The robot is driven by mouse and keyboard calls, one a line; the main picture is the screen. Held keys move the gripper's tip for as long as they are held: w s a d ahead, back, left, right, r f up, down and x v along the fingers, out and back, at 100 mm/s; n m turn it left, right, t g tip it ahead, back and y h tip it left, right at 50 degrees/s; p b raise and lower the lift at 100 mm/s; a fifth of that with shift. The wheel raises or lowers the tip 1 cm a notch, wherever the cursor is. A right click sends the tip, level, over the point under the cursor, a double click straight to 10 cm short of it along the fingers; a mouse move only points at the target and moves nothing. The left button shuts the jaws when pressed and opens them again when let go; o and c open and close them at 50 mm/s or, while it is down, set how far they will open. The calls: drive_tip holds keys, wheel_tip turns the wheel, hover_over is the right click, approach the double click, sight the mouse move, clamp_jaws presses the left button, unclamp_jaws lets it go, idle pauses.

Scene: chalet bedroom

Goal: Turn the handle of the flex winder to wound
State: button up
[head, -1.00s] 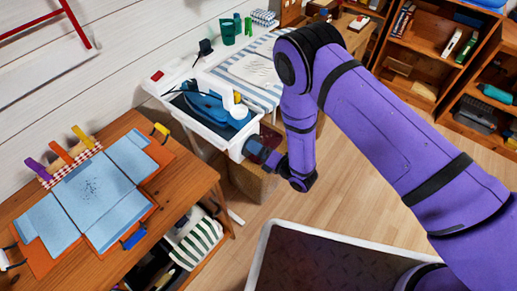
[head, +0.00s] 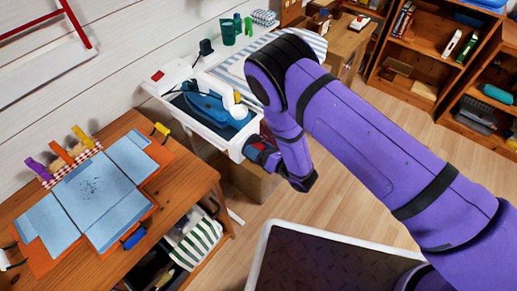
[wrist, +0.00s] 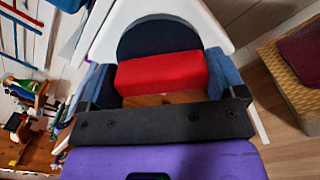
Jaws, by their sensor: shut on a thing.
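The flex winder's red handle (wrist: 162,72) is a block in front of a dark round disc (wrist: 158,36) in the wrist view. A white frame (wrist: 112,38) surrounds the disc. My gripper (wrist: 160,80) is shut on the red handle, with one blue-grey finger at each side of it. In the head view, my gripper (head: 261,150) is at the right end of the white stand (head: 222,141), where a little red shows between its dark parts. My gripper and wrist cover most of the winder there.
A blue iron (head: 208,107) rests on the white stand. A wooden table (head: 190,180) with blue cloth pieces stands at the left. A wicker box (wrist: 284,75) with a maroon top is close at the right. Open floor (head: 350,165) lies to the right.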

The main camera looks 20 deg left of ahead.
drive_tip(key=o, duration=0.6)
drive_tip(key=shift+o, duration=0.2)
drive_tip(key=shift+d, duration=0.15)
drive_tip(key=v, duration=1)
drive_tip(key=shift+s+d, duration=0.15)
drive_tip(key=shift+d, duration=0.1)
drive_tip(key=shift+f, duration=0.1)
